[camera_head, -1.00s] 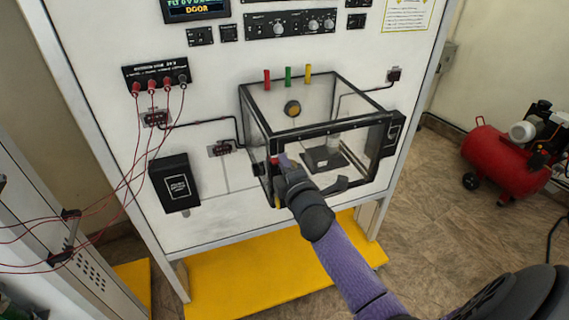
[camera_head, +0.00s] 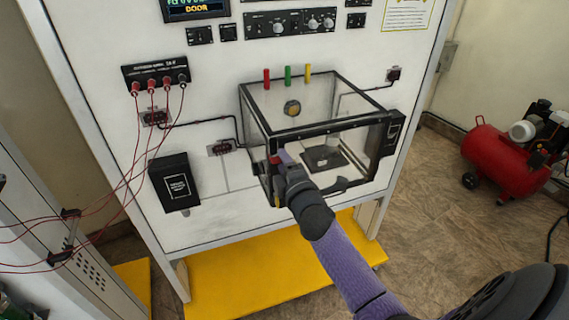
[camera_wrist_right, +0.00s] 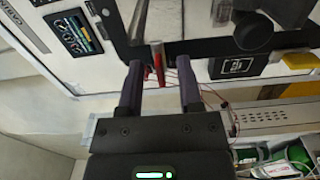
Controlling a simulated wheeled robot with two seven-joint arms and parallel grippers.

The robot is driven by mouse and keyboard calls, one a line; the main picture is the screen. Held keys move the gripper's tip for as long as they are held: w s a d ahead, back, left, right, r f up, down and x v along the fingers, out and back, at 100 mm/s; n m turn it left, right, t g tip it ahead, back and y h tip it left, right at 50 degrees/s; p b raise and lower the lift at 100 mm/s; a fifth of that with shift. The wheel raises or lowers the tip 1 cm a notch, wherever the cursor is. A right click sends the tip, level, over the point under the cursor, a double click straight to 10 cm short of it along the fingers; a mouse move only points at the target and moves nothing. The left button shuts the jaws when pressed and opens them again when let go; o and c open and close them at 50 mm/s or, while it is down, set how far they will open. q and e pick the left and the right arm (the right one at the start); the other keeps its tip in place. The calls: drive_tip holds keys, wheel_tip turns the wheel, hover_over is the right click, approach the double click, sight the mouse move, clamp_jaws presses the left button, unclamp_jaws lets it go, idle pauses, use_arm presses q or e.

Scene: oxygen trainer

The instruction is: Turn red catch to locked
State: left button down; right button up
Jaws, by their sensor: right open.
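The red catch (camera_head: 274,160) is at the left front edge of the clear, black-framed box (camera_head: 320,130) on the white panel. My right gripper (camera_head: 281,163) is at that edge, its tips close to the catch and partly covering it. In the right wrist view the catch shows as a narrow red bar (camera_wrist_right: 159,68) between the two purple fingers of the open right gripper (camera_wrist_right: 160,82). Gaps show on both sides of the bar, so the fingers are apart from it. Whether the catch is locked I cannot tell. My left gripper is not in view.
Red, green and yellow tabs (camera_head: 287,76) stand at the box's upper back edge. A black case (camera_head: 175,183) hangs to the left on the panel, below red leads (camera_head: 152,95). A yellow base (camera_head: 240,280) is below. A red compressor (camera_head: 500,160) stands on the floor at right.

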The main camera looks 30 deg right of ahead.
drive_tip(key=v, duration=1)
drive_tip(key=shift+b, duration=0.35)
drive_tip(key=shift+d, duration=0.1)
drive_tip(key=shift+f, duration=0.1)
